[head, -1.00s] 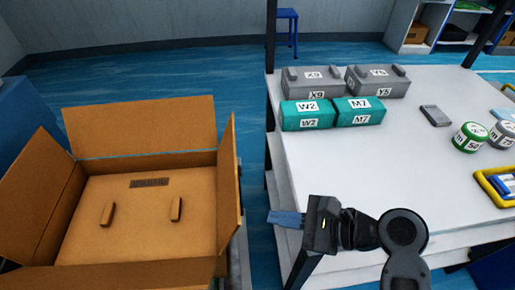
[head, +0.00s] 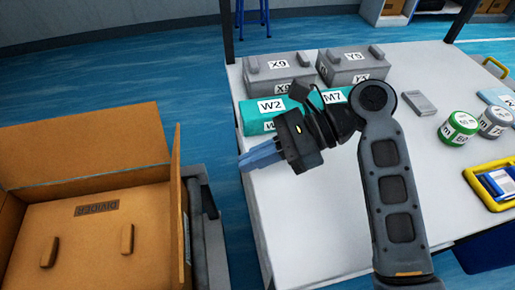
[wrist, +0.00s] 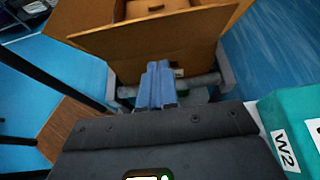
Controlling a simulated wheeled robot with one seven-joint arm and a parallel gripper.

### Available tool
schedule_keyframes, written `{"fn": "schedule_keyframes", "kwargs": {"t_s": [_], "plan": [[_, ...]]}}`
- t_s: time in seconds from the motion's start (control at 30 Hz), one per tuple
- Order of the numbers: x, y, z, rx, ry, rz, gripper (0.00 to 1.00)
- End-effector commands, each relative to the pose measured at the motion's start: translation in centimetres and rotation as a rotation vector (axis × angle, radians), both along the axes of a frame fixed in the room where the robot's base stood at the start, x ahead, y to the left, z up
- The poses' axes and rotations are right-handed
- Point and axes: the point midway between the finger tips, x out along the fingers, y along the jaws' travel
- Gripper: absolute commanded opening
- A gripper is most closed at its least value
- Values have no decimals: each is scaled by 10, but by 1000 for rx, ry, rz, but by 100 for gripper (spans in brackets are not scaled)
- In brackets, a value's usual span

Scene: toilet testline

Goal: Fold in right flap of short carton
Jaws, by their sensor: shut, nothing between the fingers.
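The short carton (head: 95,230) stands at the left in the head view with its flaps up. Its right flap (head: 177,200) stands nearly upright, seen almost edge-on. The far flap (head: 80,145) leans outward. Inside lies a brown divider panel (head: 75,250) with two raised tabs. My gripper (head: 243,163) is shut and empty, its blue fingers pointing left toward the carton, to the right of the right flap and apart from it. In the wrist view the shut fingers (wrist: 158,75) point at the carton's outer side, under a flap (wrist: 160,30) that spreads across the top.
The white table (head: 300,220) fills the right, with teal W2 (head: 257,112) and M7 boxes, grey boxes (head: 280,78), jars (head: 458,131) and a yellow-rimmed tray (head: 480,190). A floor gap (head: 225,215) separates table and carton stand.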

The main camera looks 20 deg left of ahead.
Motion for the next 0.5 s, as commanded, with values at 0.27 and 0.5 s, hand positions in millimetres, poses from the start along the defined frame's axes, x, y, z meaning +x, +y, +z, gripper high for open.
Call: {"fn": "schedule_keyframes", "kwargs": {"t_s": [0.27, 0.5], "plan": [[-27, 43, -24, -1, 1, 3, 0], [-44, 71, -17, 1, -3, 1, 0]]}}
